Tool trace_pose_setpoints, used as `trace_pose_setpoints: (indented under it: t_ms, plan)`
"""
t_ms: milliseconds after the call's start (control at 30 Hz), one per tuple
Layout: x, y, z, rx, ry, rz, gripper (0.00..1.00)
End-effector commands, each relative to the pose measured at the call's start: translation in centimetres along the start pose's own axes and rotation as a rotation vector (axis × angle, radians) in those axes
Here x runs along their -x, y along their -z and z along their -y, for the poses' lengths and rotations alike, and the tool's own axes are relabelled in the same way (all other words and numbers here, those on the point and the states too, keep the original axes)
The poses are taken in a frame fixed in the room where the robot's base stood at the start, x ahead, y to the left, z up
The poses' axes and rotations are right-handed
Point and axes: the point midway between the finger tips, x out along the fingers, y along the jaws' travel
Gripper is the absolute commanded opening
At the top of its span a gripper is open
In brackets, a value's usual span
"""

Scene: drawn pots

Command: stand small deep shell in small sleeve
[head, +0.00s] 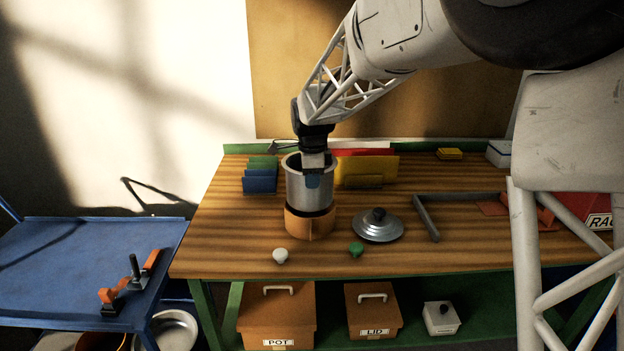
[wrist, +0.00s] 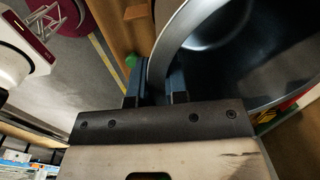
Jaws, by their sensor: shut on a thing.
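The small deep shell (head: 311,198) is a silver metal pot, upright and open at the top. My gripper (head: 313,178) is shut on its near rim, one finger inside and one outside. The wrist view shows the shell (wrist: 205,45) close up, with its wall between the fingers of my gripper (wrist: 153,90). The small sleeve (head: 310,222) is a tan-orange ring on the bench, directly below the shell. A dark band shows between shell and sleeve. I cannot tell whether the shell's base is inside the sleeve or just above it.
A silver lid with a black knob (head: 378,226) lies right of the sleeve. A white knob (head: 280,256) and a green knob (head: 356,250) sit in front. A blue holder (head: 260,180) and yellow holder (head: 366,171) stand behind. A grey bar (head: 427,219) lies further right.

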Motion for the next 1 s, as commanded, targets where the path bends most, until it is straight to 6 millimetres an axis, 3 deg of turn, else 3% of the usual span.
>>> trace_pose_setpoints:
  t_ms: [1000]
  plan:
    - [-0.74,0.0,0.0,0.0,0.001,0.0,0.0]
